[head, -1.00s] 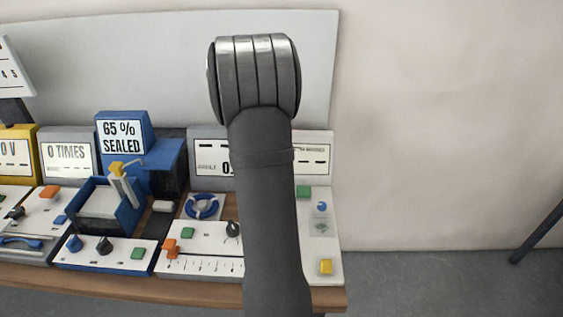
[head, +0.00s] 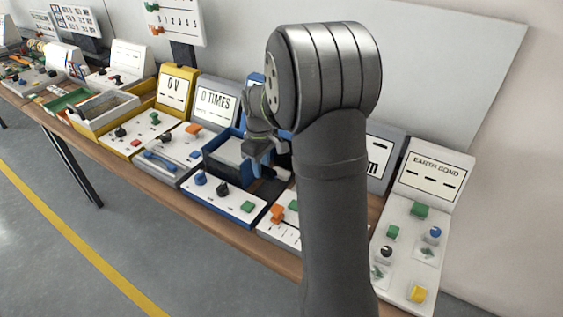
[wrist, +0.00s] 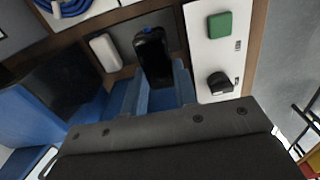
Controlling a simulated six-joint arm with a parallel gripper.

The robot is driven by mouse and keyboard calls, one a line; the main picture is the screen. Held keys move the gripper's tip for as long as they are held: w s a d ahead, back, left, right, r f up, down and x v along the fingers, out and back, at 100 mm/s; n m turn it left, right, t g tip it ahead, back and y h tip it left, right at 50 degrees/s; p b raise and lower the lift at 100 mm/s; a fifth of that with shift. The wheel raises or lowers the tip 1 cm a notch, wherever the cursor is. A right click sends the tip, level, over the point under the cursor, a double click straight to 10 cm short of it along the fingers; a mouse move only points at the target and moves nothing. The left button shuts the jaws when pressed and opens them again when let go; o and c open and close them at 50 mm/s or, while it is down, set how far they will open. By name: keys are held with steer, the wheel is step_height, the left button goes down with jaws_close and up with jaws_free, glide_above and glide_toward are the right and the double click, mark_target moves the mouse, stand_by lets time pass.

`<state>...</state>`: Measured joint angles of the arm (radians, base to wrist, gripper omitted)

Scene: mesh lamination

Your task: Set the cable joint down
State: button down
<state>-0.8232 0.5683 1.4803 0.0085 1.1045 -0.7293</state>
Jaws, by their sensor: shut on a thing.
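My gripper (wrist: 161,88) shows in the wrist view with two blue fingers, shut on the cable joint (wrist: 152,52), a black rounded oblong piece whose far end sticks out past the fingertips. The cable joint is over or on a dark grey strip; I cannot tell whether it touches. In the head view, my gripper (head: 262,158) is above the benches beside the blue sealing station, its fingers small and partly seen. The cable joint cannot be made out there.
A small white block (wrist: 105,50) lies left of the cable joint. A white panel with a green button (wrist: 220,25) and black knob (wrist: 220,82) is at right. The blue station (wrist: 35,125) with a dark opening is at left. A blue coil (wrist: 65,6) lies beyond.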

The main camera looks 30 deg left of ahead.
mark_target(262, 192)
steer(key=shift+a+f, duration=0.15)
steer(key=shift+a, duration=0.05)
steer(key=shift+f, duration=3.25)
steer(key=shift+f, duration=0.6)
steer(key=c, duration=1.1)
jaws_free()
steer(key=shift+o, duration=0.2)
step_height(262, 192, up, 18)
steer(key=shift+f, duration=0.25)
